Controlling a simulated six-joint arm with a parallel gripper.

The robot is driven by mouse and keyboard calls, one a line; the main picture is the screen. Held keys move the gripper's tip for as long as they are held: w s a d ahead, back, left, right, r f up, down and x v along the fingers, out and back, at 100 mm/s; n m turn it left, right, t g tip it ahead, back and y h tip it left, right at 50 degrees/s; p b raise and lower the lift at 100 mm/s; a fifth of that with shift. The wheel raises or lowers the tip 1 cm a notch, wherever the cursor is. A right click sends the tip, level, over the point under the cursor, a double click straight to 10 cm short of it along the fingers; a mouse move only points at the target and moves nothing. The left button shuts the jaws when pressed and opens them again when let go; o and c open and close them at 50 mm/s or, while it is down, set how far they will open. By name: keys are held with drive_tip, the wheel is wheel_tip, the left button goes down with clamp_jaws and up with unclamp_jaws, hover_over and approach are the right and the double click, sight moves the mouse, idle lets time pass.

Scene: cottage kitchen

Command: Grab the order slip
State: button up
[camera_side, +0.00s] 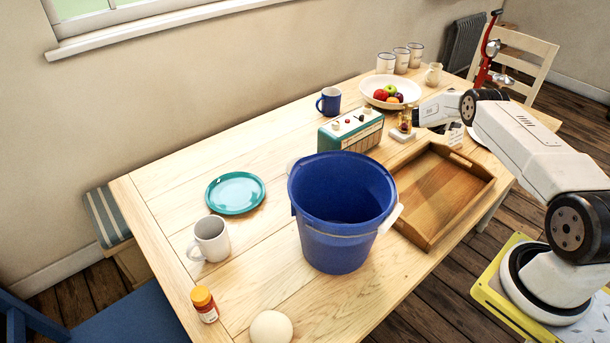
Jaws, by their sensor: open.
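A small white slip with dark marks, which looks like the order slip (455,134), shows just below my wrist, beyond the wooden tray. My arm reaches in from the right over the far right part of the table. My gripper (445,129) is open, close to the slip and partly hidden by my own arm. At this size I cannot tell whether it touches the slip or how the slip is held up.
A small brass-coloured item on a white base (403,134) stands just left of my gripper. The green radio (350,130), fruit bowl (391,82) and wooden tray (429,220) are close by. A large blue bucket (340,250) stands in front. The left tabletop has clear patches.

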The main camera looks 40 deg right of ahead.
sight(458, 135)
drive_tip(key=shift+x, duration=1.3)
clamp_jaws()
idle(1.0)
